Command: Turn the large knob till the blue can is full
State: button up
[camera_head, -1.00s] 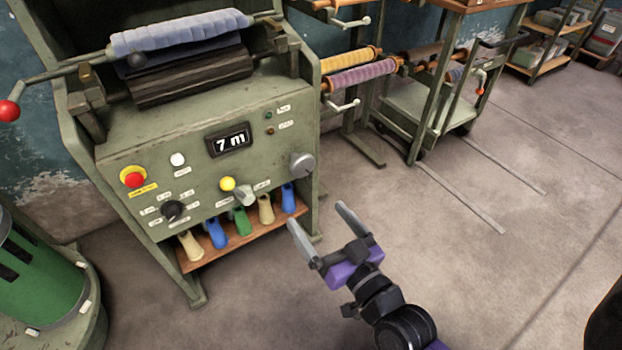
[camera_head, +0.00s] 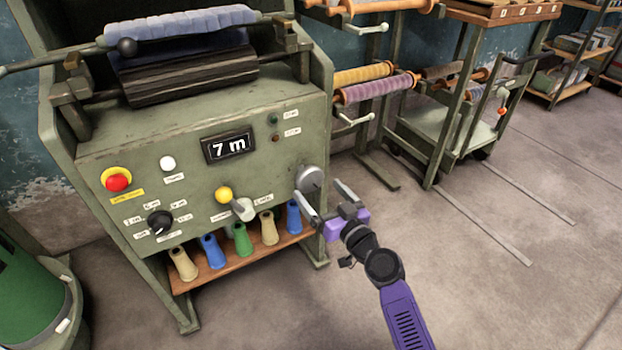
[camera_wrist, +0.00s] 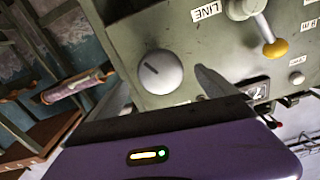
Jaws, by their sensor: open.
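The large grey round knob (camera_head: 309,180) sits at the right end of the green machine's front panel. In the wrist view the knob (camera_wrist: 160,73) faces me, with a short dark mark on its face. My gripper (camera_head: 318,188) is open and empty, its fingertips close in front of the knob. In the wrist view one finger (camera_wrist: 216,86) lies to the right of the knob, with a gap between them. I cannot tell whether anything touches. I see no blue can; a display (camera_head: 229,147) on the panel reads "7 m".
A blue cloth roll (camera_head: 190,24) lies on top of the machine. A lever (camera_head: 243,208), yellow button (camera_head: 223,194), black dial (camera_head: 160,222) and red button (camera_head: 117,182) share the panel. Coloured cones (camera_head: 240,240) stand on a shelf below. Open floor lies right.

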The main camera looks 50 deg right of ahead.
aim_at(312, 183)
jog(key=x, duration=0.6)
jog(key=c, duration=1.4)
